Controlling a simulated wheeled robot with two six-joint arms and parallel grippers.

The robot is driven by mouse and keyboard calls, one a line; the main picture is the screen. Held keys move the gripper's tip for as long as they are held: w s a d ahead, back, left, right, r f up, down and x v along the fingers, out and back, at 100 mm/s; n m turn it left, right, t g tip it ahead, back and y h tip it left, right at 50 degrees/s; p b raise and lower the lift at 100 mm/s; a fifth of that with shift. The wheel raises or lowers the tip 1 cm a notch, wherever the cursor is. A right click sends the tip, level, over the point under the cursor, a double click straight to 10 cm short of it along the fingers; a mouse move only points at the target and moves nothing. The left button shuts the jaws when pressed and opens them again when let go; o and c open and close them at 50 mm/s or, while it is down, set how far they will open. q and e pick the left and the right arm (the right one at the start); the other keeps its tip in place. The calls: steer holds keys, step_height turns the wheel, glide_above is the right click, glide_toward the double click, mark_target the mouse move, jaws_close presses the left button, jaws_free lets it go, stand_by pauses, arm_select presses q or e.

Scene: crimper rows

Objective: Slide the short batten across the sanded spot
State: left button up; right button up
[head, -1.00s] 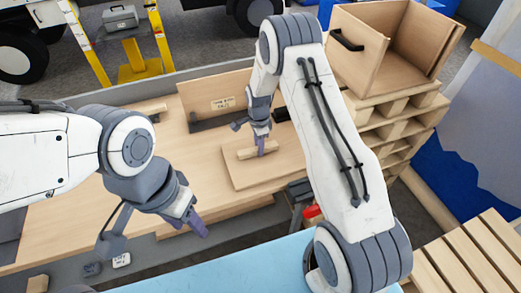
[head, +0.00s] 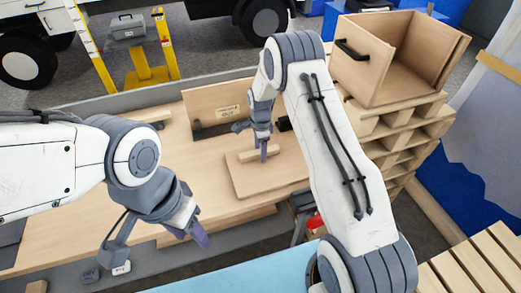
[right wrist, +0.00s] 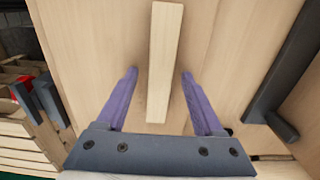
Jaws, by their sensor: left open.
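The short pale batten (head: 246,156) lies on a flat wooden board (head: 240,182) on the bench. My right gripper (head: 264,155) is over it, fingers pointing down. In the right wrist view the batten (right wrist: 165,50) runs lengthwise between the purple fingers of the right gripper (right wrist: 160,75), with a gap on both sides. That gripper is open and holds nothing. My left gripper (head: 200,235) is open and empty above the bench's front edge, left of the board. I cannot make out a sanded spot; the right gripper and batten cover part of the board.
An upright panel with a label (head: 228,112) and a dark rail (head: 217,129) stand behind the board. An open wooden box (head: 365,72) sits on stacked pallets at right. Bench left of the board is clear.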

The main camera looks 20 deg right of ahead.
steer(key=shift+r, duration=0.1)
step_height(320, 180, up, 12)
stand_by(0.5)
